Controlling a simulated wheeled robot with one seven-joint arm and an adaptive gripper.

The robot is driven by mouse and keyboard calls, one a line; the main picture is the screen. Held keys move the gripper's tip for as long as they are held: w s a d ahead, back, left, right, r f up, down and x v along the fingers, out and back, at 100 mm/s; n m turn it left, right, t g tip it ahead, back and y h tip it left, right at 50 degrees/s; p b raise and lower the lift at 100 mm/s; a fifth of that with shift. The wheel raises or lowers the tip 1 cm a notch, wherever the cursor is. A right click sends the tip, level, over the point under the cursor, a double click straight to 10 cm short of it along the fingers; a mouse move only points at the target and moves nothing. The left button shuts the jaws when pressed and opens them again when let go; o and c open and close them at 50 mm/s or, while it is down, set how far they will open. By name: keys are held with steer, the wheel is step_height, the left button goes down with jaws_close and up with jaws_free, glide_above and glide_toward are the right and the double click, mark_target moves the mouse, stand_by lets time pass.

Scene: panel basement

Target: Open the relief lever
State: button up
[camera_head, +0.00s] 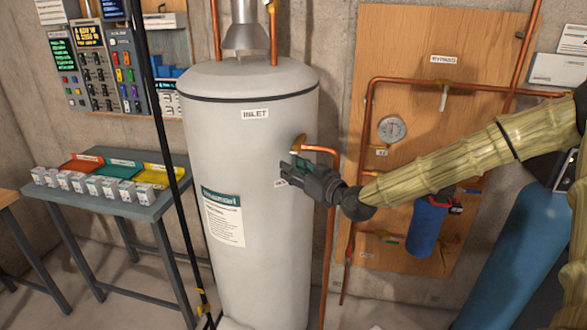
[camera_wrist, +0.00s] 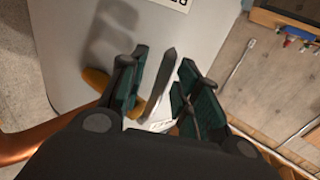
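The grey water heater tank (camera_head: 235,130) stands in the middle of the head view, with an "INLET" label. A brass fitting (camera_head: 298,142) on its right side joins a copper pipe. My gripper (camera_head: 288,166) is at the tank's side just below this fitting. In the wrist view my gripper (camera_wrist: 163,60) is open. A thin grey metal lever (camera_wrist: 158,85) lies between its two green-padded fingers, with gaps on both sides. Brass (camera_wrist: 98,80) shows behind the left finger. In the head view the gripper hides the lever.
A vertical copper pipe (camera_head: 328,240) runs close below my gripper. A wooden panel (camera_head: 410,40) with a gauge (camera_head: 392,129) and a blue filter (camera_head: 427,228) is at the right. A table (camera_head: 140,205) with coloured trays stands left.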

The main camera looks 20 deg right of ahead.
jaws_close()
